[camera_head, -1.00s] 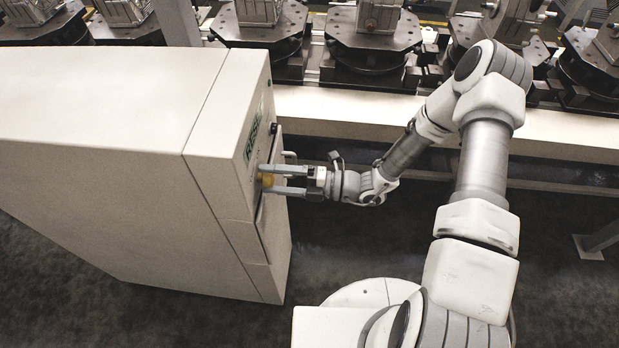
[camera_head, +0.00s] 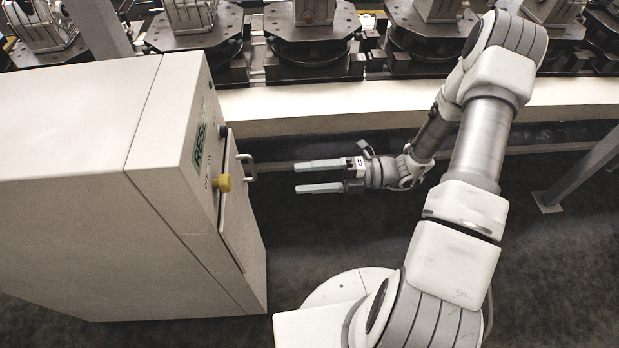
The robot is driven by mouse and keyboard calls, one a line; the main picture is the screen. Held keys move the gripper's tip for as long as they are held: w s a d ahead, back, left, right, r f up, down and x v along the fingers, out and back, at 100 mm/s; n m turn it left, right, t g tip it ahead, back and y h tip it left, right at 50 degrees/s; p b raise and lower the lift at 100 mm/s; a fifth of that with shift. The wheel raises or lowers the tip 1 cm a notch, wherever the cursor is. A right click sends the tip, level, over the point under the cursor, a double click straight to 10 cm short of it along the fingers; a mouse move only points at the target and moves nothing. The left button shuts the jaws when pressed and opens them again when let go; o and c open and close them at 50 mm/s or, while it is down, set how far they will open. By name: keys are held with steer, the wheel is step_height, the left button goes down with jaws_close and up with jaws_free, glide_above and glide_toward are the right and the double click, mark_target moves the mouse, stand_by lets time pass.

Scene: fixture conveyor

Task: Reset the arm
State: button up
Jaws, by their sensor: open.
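My gripper (camera_head: 297,177) is open and empty, with its two grey fingers pointing left at the cabinet. A clear gap lies between the fingertips and the cabinet front. My arm (camera_head: 480,145) is bent, reaching up from my base and back down to the left. The cream cabinet (camera_head: 85,130) stands at left.
A door handle (camera_head: 246,167) juts from the cabinet front. The conveyor (camera_head: 330,108) with several dark fixtures (camera_head: 312,50) runs across the back. A grey post (camera_head: 585,170) stands at right. Dark floor (camera_head: 320,235) is open between cabinet and base.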

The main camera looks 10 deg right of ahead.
steer(key=shift+d, duration=0.15)
stand_by(0.4)
steer(key=s+d+r+m+t+h, duration=0.1)
steer(key=s+r+m+h, duration=0.3)
steer(key=m, duration=0.7)
steer(key=s+d+r+m+t+h, duration=0.1)
steer(key=s+d+r+m+h, duration=0.2)
steer(key=r+m+h, duration=0.5)
steer(key=s+d+r+m+t+h, duration=0.2)
steer(key=s+r+m+h, duration=0.3)
steer(key=r+m, duration=0.9)
steer(key=shift+d+m+h, duration=0.2)
steer(key=shift+m+h, duration=0.3)
steer(key=shift+m, duration=0.1)
steer(key=c, duration=0.5)
steer(key=shift+a, duration=0.2)
